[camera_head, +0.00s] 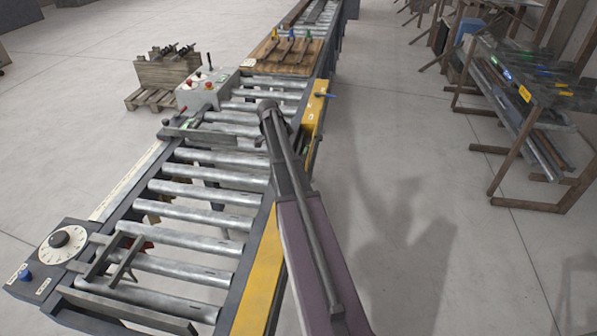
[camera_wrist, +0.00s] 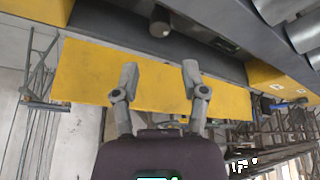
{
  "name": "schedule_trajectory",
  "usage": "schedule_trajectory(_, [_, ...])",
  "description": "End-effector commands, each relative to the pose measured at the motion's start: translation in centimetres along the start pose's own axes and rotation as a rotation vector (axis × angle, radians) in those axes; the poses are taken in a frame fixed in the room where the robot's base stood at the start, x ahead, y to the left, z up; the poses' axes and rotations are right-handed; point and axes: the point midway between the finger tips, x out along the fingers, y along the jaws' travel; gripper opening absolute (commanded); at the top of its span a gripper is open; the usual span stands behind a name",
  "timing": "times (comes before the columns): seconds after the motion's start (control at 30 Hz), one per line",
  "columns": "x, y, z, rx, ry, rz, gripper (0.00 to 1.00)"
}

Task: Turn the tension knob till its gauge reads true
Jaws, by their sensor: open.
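A dark round knob (camera_head: 58,239) sits at the middle of a white round dial (camera_head: 72,250) with tick marks, on a dark box at the near left corner of the roller conveyor. It is the likeliest tension knob, but its reading and labels are too small to make out. My gripper (camera_wrist: 160,75) is open and empty in the wrist view, its two fingers apart in front of the conveyor's yellow side panel (camera_wrist: 85,72). In the head view the gripper itself cannot be made out; my arm reaches along the conveyor's right side, well away from the dial. The wrist view does not show the dial.
Metal rollers (camera_head: 205,190) fill the conveyor bed. A small blue knob (camera_head: 25,274) is beside the dial. A grey control box (camera_head: 208,90) with coloured buttons stands farther along. A blue lever (camera_head: 326,95) juts from the right side. A rack (camera_head: 530,110) stands right; floor between is clear.

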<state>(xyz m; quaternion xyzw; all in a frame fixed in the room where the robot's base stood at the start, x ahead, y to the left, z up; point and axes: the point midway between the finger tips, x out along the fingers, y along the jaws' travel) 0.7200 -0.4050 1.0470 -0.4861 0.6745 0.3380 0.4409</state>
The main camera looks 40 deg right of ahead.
Motion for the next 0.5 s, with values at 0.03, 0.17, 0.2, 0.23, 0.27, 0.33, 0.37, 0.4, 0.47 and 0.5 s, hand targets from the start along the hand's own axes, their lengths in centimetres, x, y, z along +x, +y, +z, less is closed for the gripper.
schedule_trajectory(0.03, [0.8, 0.0, 0.1, 0.000, 0.000, 0.000, 0.56])
schedule_trajectory(0.17, [1.9, 0.0, 0.1, 0.000, 0.000, 0.000, 0.56])
schedule_trajectory(0.2, [2.2, 0.0, 0.1, 0.000, 0.000, 0.000, 0.56])
schedule_trajectory(0.23, [2.5, 0.0, 0.1, 0.000, 0.000, 0.000, 0.56])
schedule_trajectory(0.27, [2.7, 0.0, 0.1, 0.000, 0.000, 0.000, 0.56])
schedule_trajectory(0.33, [3.3, 0.0, 0.1, 0.000, 0.000, 0.000, 0.56])
schedule_trajectory(0.37, [3.5, 0.0, 0.1, 0.000, 0.000, 0.000, 0.56])
schedule_trajectory(0.4, [3.9, 0.0, 0.1, 0.000, 0.000, 0.000, 0.56])
schedule_trajectory(0.47, [4.3, 0.0, 0.1, 0.001, 0.000, 0.000, 0.56])
schedule_trajectory(0.5, [4.7, 0.0, 0.0, 0.001, 0.000, 0.000, 0.56])
